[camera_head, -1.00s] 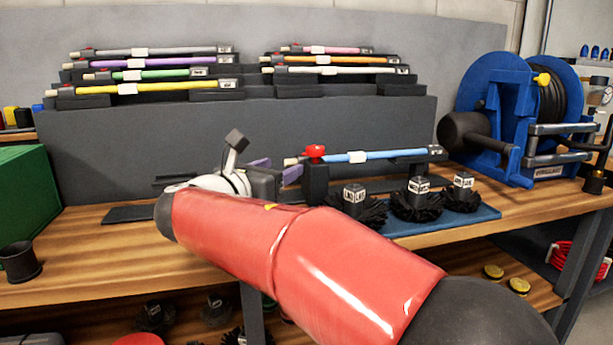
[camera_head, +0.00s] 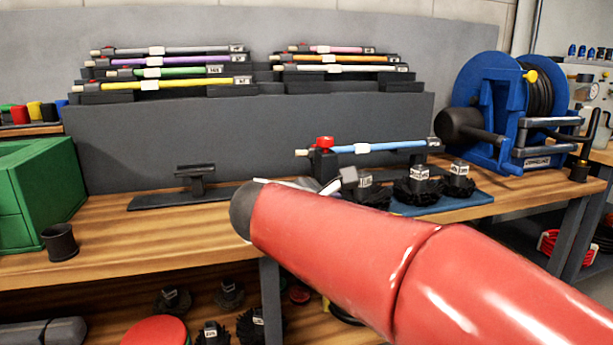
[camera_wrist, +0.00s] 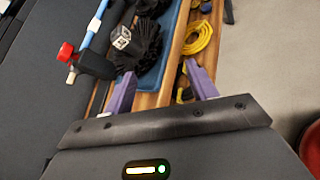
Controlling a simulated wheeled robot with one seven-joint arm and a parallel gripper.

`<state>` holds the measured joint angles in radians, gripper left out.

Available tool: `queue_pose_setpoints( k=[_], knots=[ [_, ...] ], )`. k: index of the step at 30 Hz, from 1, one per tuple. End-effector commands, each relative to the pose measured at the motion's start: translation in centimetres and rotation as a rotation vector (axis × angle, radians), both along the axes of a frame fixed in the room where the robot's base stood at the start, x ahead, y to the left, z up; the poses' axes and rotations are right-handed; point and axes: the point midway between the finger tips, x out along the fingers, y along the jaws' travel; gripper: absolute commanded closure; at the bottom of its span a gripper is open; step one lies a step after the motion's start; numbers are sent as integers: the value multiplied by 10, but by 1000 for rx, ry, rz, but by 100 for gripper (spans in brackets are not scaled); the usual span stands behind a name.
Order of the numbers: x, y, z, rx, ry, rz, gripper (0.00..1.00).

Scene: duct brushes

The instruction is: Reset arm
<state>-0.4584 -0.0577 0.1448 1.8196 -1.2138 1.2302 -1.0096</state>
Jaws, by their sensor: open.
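My red arm reaches across the lower right of the head view, and its end hides my gripper there. In the wrist view my gripper (camera_wrist: 160,92) shows two purple fingers held wide apart with nothing between them. Below and beyond the fingers are the bench edge and a blue mat (camera_wrist: 168,75) with black round brushes (camera_wrist: 148,45). In the head view the brushes (camera_head: 418,186) stand on the blue mat (camera_head: 470,205). A blue rod (camera_head: 385,147) with a red knob (camera_head: 325,142) lies on a black holder behind them.
Several coloured rods (camera_head: 180,72) lie on stepped black racks at the back. A blue hose reel (camera_head: 490,110) stands at the right. A green box (camera_head: 35,200) and black cup (camera_head: 60,242) are at the left. A black stand (camera_head: 195,180) sits mid-bench.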

Motion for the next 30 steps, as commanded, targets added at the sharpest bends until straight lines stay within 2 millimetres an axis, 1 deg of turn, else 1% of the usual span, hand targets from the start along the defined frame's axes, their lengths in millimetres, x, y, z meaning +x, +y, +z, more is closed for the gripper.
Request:
queue_pose_setpoints(
  k=[1, 2, 3, 5, 6, 7, 8, 9, 12, 15, 18, 21, 30],
  knots=[
    [-14, -20, -9, 95, -5, -57, 43],
    [-23, -31, -16, 161, -10, -96, 43],
    [-37, -46, -27, 261, -18, -156, 43],
    [-64, -68, -48, 445, -40, -274, 43],
    [-86, -82, -63, 585, -63, -370, 43],
    [-102, -90, -76, 693, -84, -448, 43],
    [-118, -96, -88, 804, -108, -529, 43],
    [-138, -102, -103, 945, -142, -636, 43],
    [-180, -105, -134, 1264, -235, -895, 43],
    [-208, -100, -156, 1509, -317, -1108, 43],
    [-222, -95, -168, 1670, -375, -1254, 43],
    [-228, -91, -174, 1749, -403, -1327, 43],
    [-229, -90, -175, 1765, -407, -1345, 43]
  ],
)
